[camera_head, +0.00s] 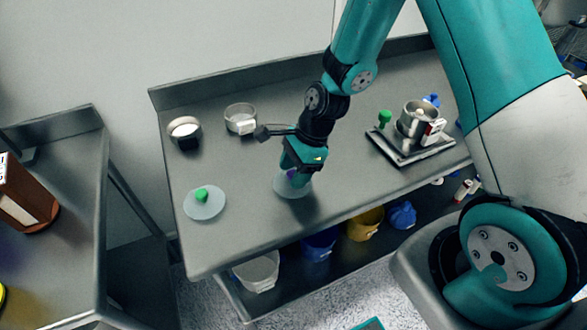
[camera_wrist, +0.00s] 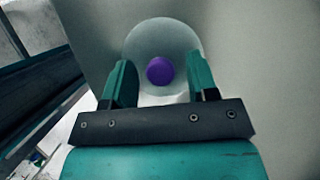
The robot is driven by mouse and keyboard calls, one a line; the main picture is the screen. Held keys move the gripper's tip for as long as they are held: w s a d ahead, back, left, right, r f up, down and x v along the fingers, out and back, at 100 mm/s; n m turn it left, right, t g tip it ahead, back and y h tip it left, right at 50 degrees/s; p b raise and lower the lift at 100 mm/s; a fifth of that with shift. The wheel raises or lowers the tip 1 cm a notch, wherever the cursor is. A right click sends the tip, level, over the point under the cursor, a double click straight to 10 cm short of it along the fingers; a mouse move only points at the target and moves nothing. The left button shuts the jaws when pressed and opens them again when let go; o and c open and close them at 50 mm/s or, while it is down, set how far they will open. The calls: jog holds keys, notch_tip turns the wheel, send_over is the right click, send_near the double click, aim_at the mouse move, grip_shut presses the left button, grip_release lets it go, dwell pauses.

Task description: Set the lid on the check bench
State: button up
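A translucent round lid with a purple knob (camera_head: 288,190) is at the front middle of the steel bench (camera_head: 240,215). It also shows in the wrist view (camera_wrist: 180,42), with its purple knob (camera_wrist: 160,71) between my fingers. My gripper (camera_head: 292,171) points down over this lid. In the wrist view my gripper (camera_wrist: 161,82) is open, with a gap on each side of the knob. A second translucent lid with a green knob (camera_head: 216,207) lies flat further left. The frames do not show which bench is the check bench.
Two round metal sieves (camera_head: 184,132) (camera_head: 239,113) stand at the back left. A tray (camera_head: 400,158) with a metal pot (camera_head: 418,118) and a green-knobbed item is at the right. Another bench (camera_head: 75,235) with a brown container (camera_head: 22,200) stands at left. Coloured tubs sit on the lower shelf.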

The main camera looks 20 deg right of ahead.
jog(key=shift+r, duration=0.1)
jog(key=v, duration=1.1)
jog(key=s+a+r+n, duration=0.4)
jog(key=s+r+n, duration=0.2)
jog(key=s+n, duration=0.3)
jog(key=s+a+r+n, duration=0.5)
jog(key=s+r+n, duration=0.2)
jog(key=n, duration=0.9)
jog(key=s+b, duration=0.1)
jog(key=s, duration=0.1)
jog(key=shift+s, duration=0.3)
